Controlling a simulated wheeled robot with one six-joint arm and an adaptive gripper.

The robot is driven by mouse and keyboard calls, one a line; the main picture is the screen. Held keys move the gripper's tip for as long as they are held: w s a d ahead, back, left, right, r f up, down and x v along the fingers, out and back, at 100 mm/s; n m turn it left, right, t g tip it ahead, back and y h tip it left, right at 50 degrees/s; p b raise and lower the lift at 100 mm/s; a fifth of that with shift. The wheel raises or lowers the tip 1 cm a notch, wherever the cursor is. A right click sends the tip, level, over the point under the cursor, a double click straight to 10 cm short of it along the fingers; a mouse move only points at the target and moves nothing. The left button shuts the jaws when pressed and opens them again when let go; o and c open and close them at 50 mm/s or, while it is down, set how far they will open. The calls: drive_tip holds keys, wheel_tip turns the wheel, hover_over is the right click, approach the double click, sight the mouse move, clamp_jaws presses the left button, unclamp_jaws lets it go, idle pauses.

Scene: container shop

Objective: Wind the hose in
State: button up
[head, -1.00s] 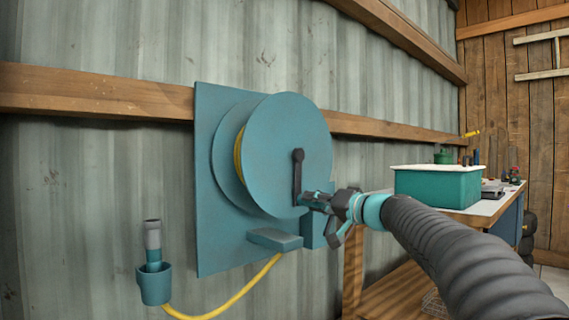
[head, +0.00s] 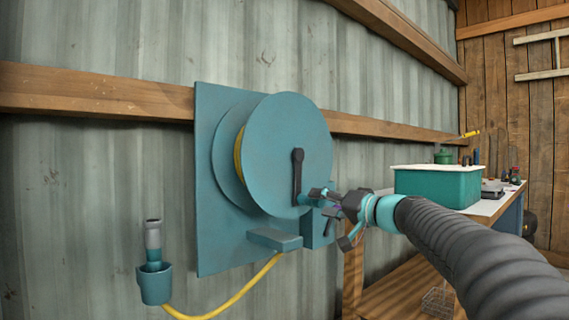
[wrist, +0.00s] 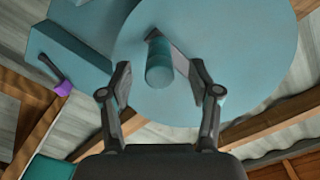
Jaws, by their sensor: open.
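The teal hose reel (head: 285,140) stands on a teal backplate (head: 215,240) on the wall, with yellow hose (head: 238,158) between its discs. Its dark crank (head: 297,175) points downward. In the wrist view the crank's teal handle (wrist: 160,66) points at the camera, between the spread fingers. My gripper (head: 325,203) is open at the crank's lower end; a gap shows on both sides of the handle (wrist: 160,76). The free yellow hose (head: 240,295) runs from below the reel to a grey nozzle (head: 153,236) upright in a teal cup (head: 155,285).
A teal ledge (head: 275,240) juts out under the reel. Beside it is a teal box (head: 314,232); the wrist view shows a dark lever with a purple tip (wrist: 64,88) there. A workbench with a green bin (head: 440,188) stands to the right.

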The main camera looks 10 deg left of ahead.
drive_tip(key=shift+v, duration=2.55)
